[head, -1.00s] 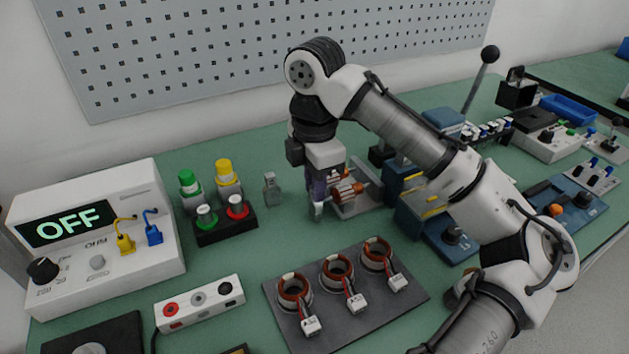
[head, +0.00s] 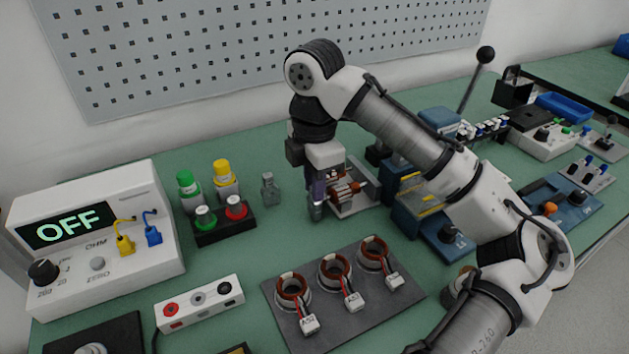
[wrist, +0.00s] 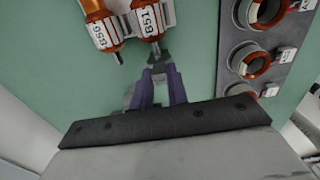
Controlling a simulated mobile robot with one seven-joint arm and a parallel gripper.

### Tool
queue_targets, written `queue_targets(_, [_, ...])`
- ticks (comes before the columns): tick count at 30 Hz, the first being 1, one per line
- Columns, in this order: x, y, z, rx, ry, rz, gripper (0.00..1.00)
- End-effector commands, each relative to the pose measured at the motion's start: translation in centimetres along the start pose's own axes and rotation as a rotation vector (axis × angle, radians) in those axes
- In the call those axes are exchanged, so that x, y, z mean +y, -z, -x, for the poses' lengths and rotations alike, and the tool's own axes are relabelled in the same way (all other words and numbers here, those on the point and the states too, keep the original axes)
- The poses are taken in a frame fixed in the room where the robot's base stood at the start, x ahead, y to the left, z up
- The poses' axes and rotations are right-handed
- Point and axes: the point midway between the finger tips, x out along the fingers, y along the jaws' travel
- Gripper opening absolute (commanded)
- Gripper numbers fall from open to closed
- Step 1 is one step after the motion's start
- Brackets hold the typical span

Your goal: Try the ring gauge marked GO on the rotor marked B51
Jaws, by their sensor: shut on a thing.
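The rotor marked B51 (wrist: 148,20) lies in the wrist view beside a second orange rotor marked B56 (wrist: 103,28). Its shaft end points toward my gripper (wrist: 158,74). The purple fingers are shut on a small grey metal piece (wrist: 157,62), which looks like the ring gauge; no GO mark is readable. The piece is at or just off the shaft end of B51; I cannot tell whether they touch. In the head view my gripper (head: 317,204) points down at the left of the light rotor cradle (head: 352,208), partly hiding the rotors.
A dark mat (head: 352,303) with several copper-wound stators lies in front of my gripper. A small grey block (head: 270,188) stands to its left, near a black stand (head: 225,231) with green and red tops. A meter (head: 95,240) reads OFF. Blue fixtures (head: 405,215) stand right.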

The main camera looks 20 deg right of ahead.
Motion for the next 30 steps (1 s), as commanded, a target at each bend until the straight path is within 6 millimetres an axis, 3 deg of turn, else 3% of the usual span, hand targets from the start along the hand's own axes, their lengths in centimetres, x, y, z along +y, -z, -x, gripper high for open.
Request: queue_targets(30, [0.0,-0.61,0.03,0.0,0.0,0.0,0.0])
